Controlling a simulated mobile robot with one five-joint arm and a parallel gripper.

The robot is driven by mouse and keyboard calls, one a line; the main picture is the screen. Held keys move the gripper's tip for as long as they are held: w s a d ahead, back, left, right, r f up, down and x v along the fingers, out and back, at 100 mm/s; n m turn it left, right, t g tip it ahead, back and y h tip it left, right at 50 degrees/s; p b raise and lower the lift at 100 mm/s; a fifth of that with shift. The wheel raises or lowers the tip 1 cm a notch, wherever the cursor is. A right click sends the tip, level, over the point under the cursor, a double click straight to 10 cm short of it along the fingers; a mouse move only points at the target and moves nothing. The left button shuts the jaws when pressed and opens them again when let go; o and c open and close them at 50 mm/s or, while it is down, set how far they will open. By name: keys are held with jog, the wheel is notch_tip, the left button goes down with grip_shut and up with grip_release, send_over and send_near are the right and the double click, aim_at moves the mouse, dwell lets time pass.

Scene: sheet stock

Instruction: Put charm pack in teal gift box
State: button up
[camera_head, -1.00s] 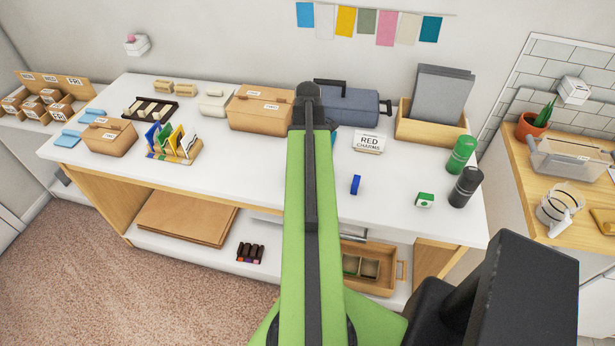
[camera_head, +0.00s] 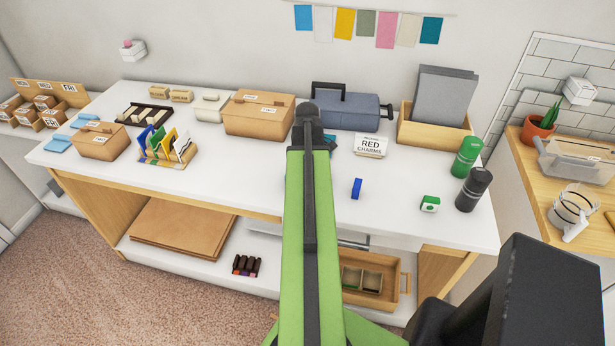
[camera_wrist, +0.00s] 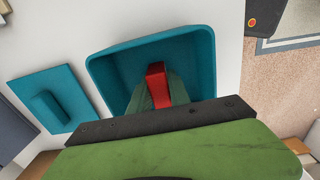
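The teal gift box (camera_wrist: 205,72) is open in the wrist view. The red charm pack (camera_wrist: 158,88) shows inside the outline of the box, between the fingers of my gripper (camera_wrist: 160,92). The fingers lie close against both its sides. I cannot tell whether the pack touches the box floor. A teal lid (camera_wrist: 52,98) with a raised handle lies left of the box. In the head view my arm hides the box and gripper; only a teal edge (camera_head: 331,142) shows beside the arm.
A RED CHARMS sign (camera_head: 371,146), a blue roll (camera_head: 356,188), a green and white block (camera_head: 430,204) and two bottles (camera_head: 467,157) stand to the right on the white table (camera_head: 250,180). A cardboard box (camera_head: 259,113) and a blue-grey case (camera_head: 347,107) stand behind.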

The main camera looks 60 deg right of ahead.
jog(key=o, duration=0.4)
jog(key=shift+c, duration=0.2)
notch_tip(320, 180, up, 12)
jog(key=p, duration=1.2)
jog(key=shift+r, duration=0.2)
jog(key=w+a+m, duration=0.1)
jog(key=w+a, duration=0.8)
jog(key=a, duration=0.3)
jog(key=w+a+m, duration=0.1)
jog(key=w+a, duration=0.8)
jog(key=a, duration=0.3)
jog(key=w+a, duration=0.1)
jog(key=a, duration=1.2)
jog(key=w+a+m, duration=0.1)
jog(key=w+a, duration=0.1)
jog(key=a, duration=1.1)
jog(key=shift+w+a+m, duration=0.15)
jog(key=shift+w+m, duration=0.1)
jog(key=shift+m, duration=0.05)
